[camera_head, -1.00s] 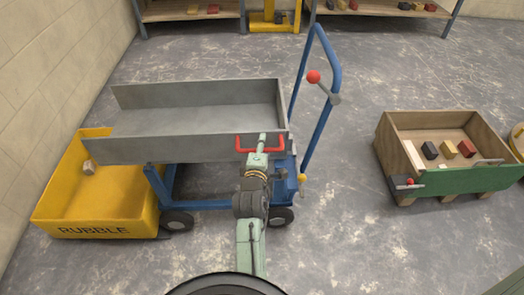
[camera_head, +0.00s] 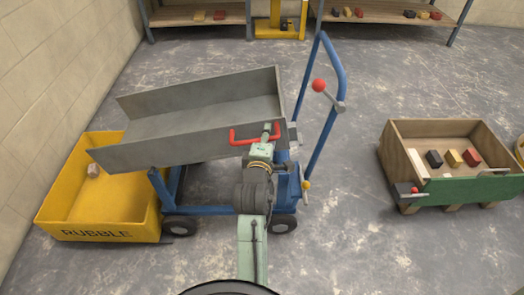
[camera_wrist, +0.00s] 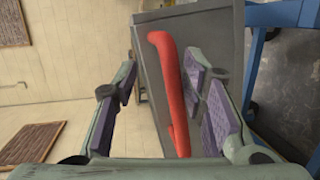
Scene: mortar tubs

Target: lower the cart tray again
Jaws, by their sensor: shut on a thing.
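The grey cart tray (camera_head: 190,145) sits tilted on the blue cart (camera_head: 206,205). Its left end is lower and reaches over the yellow rubble bin (camera_head: 100,235); its right end is raised. A red handle (camera_head: 233,138) is fixed to the tray's near side at the right. My gripper (camera_head: 264,140) is at this handle and shut on it. In the wrist view the red handle (camera_wrist: 172,90) runs between the purple-padded fingers of my gripper (camera_wrist: 160,85), in front of the grey tray wall (camera_wrist: 150,55). The handle lies nearer the right finger.
A small block (camera_head: 93,170) lies in the rubble bin. The cart's blue push frame (camera_head: 325,130) carries a red-knobbed lever (camera_head: 319,85), close right of my gripper. A wooden crate (camera_head: 395,150) with several blocks stands at the right. Floor between cart and crate is clear.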

